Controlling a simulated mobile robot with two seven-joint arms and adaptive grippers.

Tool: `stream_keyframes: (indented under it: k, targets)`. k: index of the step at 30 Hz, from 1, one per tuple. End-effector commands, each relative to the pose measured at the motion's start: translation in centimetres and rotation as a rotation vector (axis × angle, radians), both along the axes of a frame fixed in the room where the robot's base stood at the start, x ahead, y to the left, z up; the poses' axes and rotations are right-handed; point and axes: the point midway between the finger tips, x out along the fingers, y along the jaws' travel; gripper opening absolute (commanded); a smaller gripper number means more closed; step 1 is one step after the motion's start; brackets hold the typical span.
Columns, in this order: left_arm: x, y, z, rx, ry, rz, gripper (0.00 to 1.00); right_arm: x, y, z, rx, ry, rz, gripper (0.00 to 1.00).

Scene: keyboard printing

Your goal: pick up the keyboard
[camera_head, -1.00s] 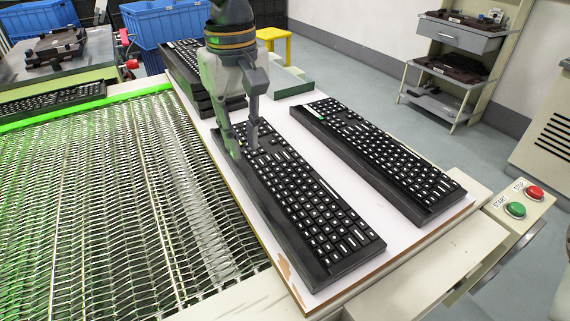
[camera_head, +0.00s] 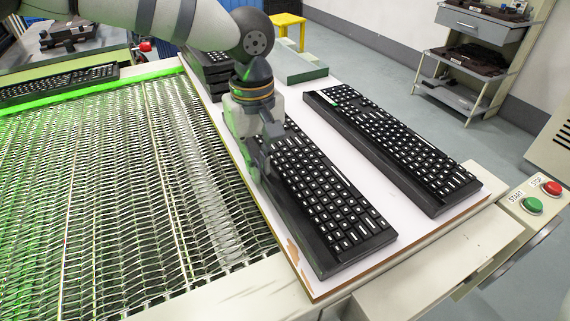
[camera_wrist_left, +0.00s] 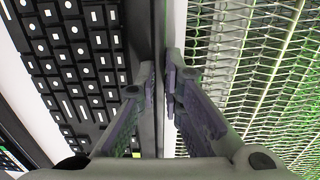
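The near black keyboard (camera_head: 325,195) with white-marked keys lies on a white board (camera_head: 290,262), right of the wire-mesh belt. My left gripper (camera_head: 262,172) is at its left long edge, toward the far end. In the left wrist view, the fingers (camera_wrist_left: 161,92) are close together, one on each side of this keyboard's (camera_wrist_left: 78,62) edge strip, and look shut on it. The keyboard still appears to rest flat on the board. The finger contact is partly hidden in the head view. My right gripper is not in view.
A second keyboard (camera_head: 400,150) lies parallel on the right, with a white gap between. A keyboard stack (camera_head: 208,72) stands behind my left gripper. The mesh belt (camera_head: 120,190) is on the left. Green (camera_head: 532,205) and red (camera_head: 552,188) buttons are at right.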

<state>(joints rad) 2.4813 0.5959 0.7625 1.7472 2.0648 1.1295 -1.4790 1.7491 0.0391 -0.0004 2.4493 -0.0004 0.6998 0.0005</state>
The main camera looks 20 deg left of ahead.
Motion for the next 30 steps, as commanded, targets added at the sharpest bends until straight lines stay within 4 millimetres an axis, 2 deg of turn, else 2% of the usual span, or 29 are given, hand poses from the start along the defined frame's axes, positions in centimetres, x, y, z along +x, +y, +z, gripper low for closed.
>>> stream_keyframes:
  k: [9, 11, 15, 22, 25, 30]
  targets:
    - [0.1, 0.0, 0.4, -0.001, -0.004, 0.001, 0.0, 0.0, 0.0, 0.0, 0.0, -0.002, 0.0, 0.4]
    - [0.1, 0.0, 1.0, 0.0, -0.005, 0.001, 0.0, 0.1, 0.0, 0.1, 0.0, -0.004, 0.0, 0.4]
    - [0.0, 0.0, 3.8, -0.002, -0.009, 0.002, 0.0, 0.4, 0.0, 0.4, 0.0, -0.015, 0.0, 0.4]
    - [-5.6, -0.5, 10.7, -0.001, -0.024, -0.003, 0.0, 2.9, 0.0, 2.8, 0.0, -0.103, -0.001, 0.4]
    - [-8.9, -0.8, 11.8, -0.001, -0.022, -0.004, 0.0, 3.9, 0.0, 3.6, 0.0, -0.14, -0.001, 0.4]
    - [-12.3, -1.1, 12.7, -0.002, -0.009, -0.001, 0.0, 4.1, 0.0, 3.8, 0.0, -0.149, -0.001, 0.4]
